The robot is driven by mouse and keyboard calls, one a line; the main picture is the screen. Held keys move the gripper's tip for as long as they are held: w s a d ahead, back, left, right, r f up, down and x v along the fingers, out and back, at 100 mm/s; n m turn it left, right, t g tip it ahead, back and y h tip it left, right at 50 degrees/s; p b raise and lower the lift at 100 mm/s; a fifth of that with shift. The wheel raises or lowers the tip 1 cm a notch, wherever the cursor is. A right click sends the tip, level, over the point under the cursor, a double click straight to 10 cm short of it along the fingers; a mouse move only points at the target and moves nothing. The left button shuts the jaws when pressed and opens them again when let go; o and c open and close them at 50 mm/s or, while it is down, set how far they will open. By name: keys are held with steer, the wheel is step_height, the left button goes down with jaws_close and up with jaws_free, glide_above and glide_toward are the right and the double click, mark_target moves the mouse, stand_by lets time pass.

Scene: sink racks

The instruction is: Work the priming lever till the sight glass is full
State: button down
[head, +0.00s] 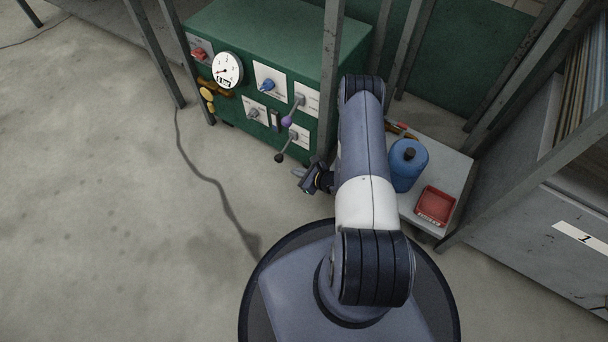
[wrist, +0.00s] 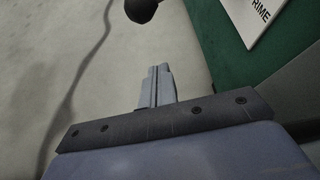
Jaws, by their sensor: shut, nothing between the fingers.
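The priming lever (head: 285,151) sticks out from the front of a green machine and ends in a black ball knob (head: 279,158). In the wrist view the black knob (wrist: 141,10) shows at the top edge, near a white plate reading "RIME" (wrist: 262,12). A narrow dark upright strip (head: 275,121) on the panel looks like the sight glass; its level is too small to read. My gripper (head: 303,182) is shut and empty, low in front of the panel, just below and right of the knob and apart from it. Its closed fingers show in the wrist view (wrist: 158,84).
Grey posts (head: 332,70) stand in front. A low shelf at right holds a blue bottle (head: 407,165) and red tray (head: 435,206).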

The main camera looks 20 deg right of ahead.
mark_target(285, 150)
steer(key=shift+w+a+r+b, duration=0.3)
steer(key=shift+w+a, duration=0.2)
steer(key=shift+w, duration=0.1)
steer(key=shift+w+a+r+b, duration=0.25)
steer(key=shift+w+a, duration=0.2)
steer(key=shift+w, duration=0.15)
steer(key=shift+w+a+r+b, duration=0.2)
steer(key=shift+w+a+b, duration=0.1)
steer(key=shift+w+a, duration=0.25)
steer(key=shift+r, duration=0.1)
